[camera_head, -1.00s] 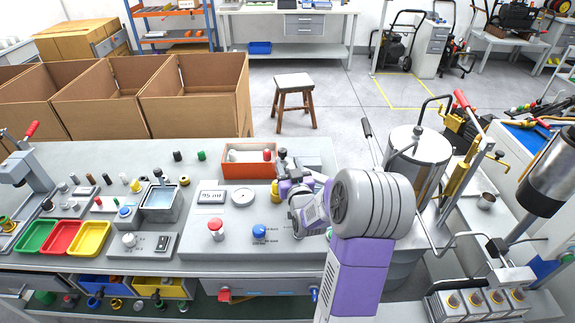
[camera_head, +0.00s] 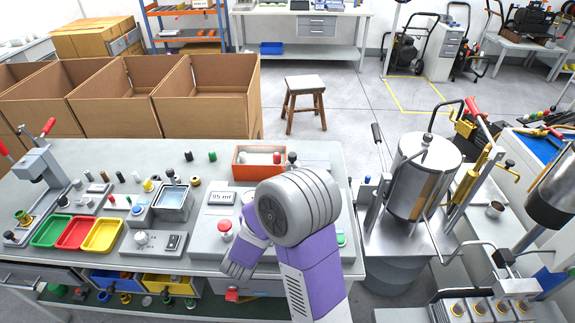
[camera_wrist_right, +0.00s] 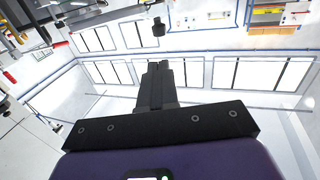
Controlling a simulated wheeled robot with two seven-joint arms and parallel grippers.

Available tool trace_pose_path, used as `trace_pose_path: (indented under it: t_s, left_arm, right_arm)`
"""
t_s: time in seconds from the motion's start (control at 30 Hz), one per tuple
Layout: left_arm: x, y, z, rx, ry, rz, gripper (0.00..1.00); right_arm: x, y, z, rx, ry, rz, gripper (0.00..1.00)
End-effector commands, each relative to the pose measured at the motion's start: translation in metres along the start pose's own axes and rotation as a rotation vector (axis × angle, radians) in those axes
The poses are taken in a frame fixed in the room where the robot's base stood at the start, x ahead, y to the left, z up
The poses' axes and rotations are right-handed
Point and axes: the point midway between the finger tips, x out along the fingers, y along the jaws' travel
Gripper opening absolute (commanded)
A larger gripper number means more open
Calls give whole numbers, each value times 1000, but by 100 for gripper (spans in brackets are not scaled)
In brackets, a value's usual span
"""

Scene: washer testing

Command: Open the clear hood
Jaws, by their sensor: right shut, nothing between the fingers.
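A shiny, drum-shaped cover (camera_head: 425,178), which may be the clear hood, stands right of my arm in the head view; I cannot tell for sure that it is clear. My left gripper is out of view.
The grey bench (camera_head: 90,178) holds a red button (camera_head: 224,226), a display (camera_head: 222,198), an orange tray (camera_head: 240,168) and green, red and yellow trays. A lever press (camera_head: 40,165) stands at the left. Cardboard boxes (camera_head: 205,105) and a stool (camera_head: 305,100) are behind. Metal fittings crowd the right.

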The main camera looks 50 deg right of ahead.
Motion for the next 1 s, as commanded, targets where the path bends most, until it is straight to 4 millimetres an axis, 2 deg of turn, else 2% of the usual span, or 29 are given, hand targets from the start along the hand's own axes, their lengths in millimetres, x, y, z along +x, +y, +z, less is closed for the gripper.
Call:
trace_pose_path:
  t_s: [0.17, 0.6, 0.8, 1.0]
  left_arm:
    - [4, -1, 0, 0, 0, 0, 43]
    - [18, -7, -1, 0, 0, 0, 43]
    - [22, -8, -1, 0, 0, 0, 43]
    - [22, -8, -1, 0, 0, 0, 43]
  right_arm:
    - [22, 2, 1, 2, 1, 8, 0]
    - [112, 2, 2, 2, 2, 5, 0]
    - [134, 1, 1, 2, 1, 2, 0]
    - [138, 1, 0, 1, -1, 1, 0]
